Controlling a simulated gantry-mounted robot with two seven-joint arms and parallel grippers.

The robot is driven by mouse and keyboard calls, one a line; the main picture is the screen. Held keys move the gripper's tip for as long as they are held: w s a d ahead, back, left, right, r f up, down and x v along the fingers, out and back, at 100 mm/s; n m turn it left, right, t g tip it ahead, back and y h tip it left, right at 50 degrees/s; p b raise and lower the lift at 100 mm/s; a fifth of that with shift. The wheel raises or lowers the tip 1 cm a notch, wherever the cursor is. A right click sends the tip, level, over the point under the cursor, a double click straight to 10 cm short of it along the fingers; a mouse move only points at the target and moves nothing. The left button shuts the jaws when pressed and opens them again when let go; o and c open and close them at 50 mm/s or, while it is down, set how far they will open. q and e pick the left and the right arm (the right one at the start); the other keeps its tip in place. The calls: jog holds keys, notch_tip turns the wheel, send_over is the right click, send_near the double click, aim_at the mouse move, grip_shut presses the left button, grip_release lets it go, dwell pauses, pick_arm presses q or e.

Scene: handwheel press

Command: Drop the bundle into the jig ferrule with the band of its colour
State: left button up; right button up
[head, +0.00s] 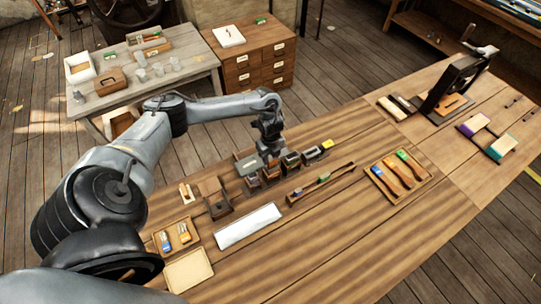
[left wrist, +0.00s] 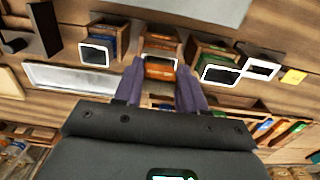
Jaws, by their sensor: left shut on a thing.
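My left gripper (head: 270,148) points down over the row of jig ferrules on the bench. In the left wrist view its two fingers (left wrist: 160,78) are shut on an orange-brown bundle (left wrist: 160,72). The bundle is in line with the middle ferrule holder (left wrist: 160,41); I cannot tell whether it is inside the ferrule or above it. A white-rimmed ferrule with a blue band (left wrist: 94,53) stands to the left in the left wrist view. Another white-rimmed ferrule (left wrist: 221,74) stands to the right. The band colours are hard to read in the head view. My right gripper is not in view.
A pale flat plate (head: 248,226) lies in front of the jig. A narrow wooden rack (head: 300,193) and a tray of coloured-handled tools (head: 376,174) are to the right. A small tray (head: 160,246) is at front left. A dark press (head: 450,85) stands far right.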

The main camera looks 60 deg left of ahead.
pick_arm(q)
jog(key=shift+f+b, duration=0.6)
jog(key=shift+f, duration=0.5)
dwell(0.3)
jog(key=o, duration=1.2)
jog(key=shift+r, duration=0.1)
jog(key=shift+r+p, duration=0.9)
jog(key=shift+r, duration=4.45)
